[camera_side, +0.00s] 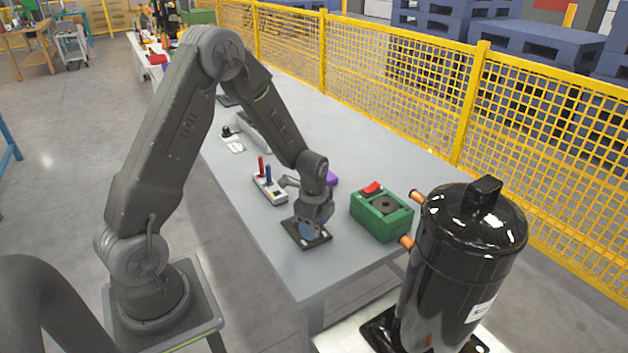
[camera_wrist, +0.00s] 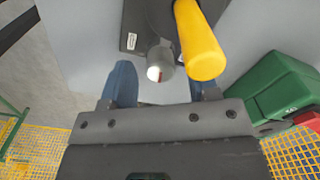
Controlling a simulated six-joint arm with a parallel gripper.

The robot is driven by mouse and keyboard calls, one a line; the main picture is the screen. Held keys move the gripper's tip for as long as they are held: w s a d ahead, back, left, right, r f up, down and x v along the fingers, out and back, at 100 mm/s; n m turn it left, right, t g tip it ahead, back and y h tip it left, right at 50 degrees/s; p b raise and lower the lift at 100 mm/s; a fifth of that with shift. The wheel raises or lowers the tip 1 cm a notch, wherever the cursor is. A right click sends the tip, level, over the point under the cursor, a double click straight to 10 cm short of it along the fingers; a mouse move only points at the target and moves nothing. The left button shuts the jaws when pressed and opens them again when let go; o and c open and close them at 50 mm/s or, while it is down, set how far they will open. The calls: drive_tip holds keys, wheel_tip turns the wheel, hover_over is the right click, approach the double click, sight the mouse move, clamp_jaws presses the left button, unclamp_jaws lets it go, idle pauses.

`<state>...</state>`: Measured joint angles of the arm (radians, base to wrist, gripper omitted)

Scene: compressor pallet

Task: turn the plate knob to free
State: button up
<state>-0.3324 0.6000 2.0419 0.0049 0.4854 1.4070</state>
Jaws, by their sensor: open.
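A dark flat plate (camera_side: 292,236) lies on the table near its front edge, with my gripper (camera_side: 309,233) pointing down over it. In the wrist view the plate (camera_wrist: 135,15) carries a small white label. A grey knob-like part with a shiny round end (camera_wrist: 158,64) shows in front of the plate, between the blue fingers of my gripper (camera_wrist: 160,88). A yellow cylinder (camera_wrist: 198,40) stands beside it, towards the right finger. My gripper is open. Whether either finger touches the grey part or the yellow cylinder I cannot tell. In the side view my gripper hides these parts.
A green box (camera_side: 381,215) with a red top part stands right of the plate. A large black compressor (camera_side: 468,250) stands front right. Yellow fencing (camera_side: 455,110) runs behind.

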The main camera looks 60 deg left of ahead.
drive_tip(key=m, duration=0.3)
drive_tip(key=shift+f, duration=0.25)
wheel_tip(320, 180, up, 14)
drive_tip(key=n, duration=0.3)
drive_tip(key=shift+d, duration=0.1)
drive_tip(key=shift+f, duration=0.1)
drive_tip(key=shift+m, duration=0.7)
wheel_tip(320, 180, down, 14)
drive_tip(key=shift+c, duration=0.4)
